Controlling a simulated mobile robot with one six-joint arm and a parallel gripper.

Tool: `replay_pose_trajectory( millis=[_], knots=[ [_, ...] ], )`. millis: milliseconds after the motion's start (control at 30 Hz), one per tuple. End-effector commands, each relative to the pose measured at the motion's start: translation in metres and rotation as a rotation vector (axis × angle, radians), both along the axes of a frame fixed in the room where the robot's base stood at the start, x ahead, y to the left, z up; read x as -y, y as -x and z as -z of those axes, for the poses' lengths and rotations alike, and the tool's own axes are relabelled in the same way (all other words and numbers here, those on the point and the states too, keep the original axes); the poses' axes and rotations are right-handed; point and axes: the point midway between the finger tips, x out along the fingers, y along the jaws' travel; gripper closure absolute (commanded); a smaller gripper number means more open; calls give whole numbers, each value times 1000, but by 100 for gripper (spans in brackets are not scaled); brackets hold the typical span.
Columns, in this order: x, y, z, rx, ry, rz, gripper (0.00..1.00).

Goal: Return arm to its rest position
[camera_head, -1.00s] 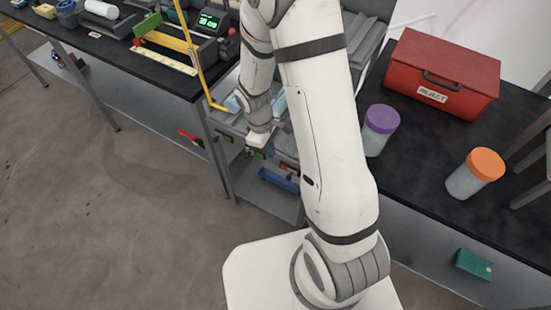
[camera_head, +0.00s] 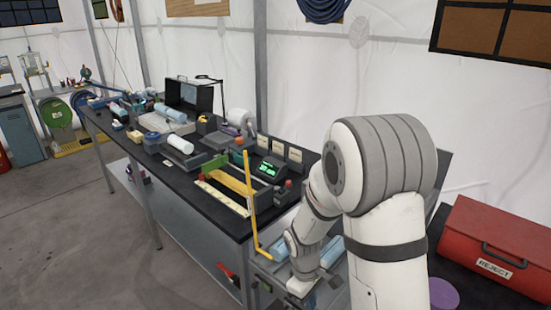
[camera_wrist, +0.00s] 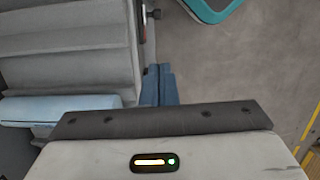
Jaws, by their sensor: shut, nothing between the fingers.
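My gripper (camera_wrist: 159,84) shows in the wrist view as two dark blue fingers pressed together, with nothing between them. Below them is the grey and white wrist housing with a lit indicator. In the head view my white arm is folded down at the right, its wrist low beside the grey trays at the bench end; the fingertips cannot be made out there. In the wrist view a grey stepped tray (camera_wrist: 70,50) with a light blue cylinder (camera_wrist: 60,108) lies left of the fingers. Concrete floor shows to their right.
A yellow post (camera_head: 249,205) stands near my wrist. A red REJECT box (camera_head: 500,240) and a purple lid (camera_head: 443,294) are at right. Floor at left is clear.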

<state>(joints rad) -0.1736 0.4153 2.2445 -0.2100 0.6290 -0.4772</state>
Motion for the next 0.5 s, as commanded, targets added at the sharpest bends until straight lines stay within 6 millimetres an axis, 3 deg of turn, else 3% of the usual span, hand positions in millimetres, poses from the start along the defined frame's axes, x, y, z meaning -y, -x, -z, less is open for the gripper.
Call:
replay_pose_trajectory(
  millis=[233, 500],
  knots=[
    [16, 17, -81, 132, -28, 225, 100],
    [33, 62, -159, 275, -89, 505, 100]
  ],
)
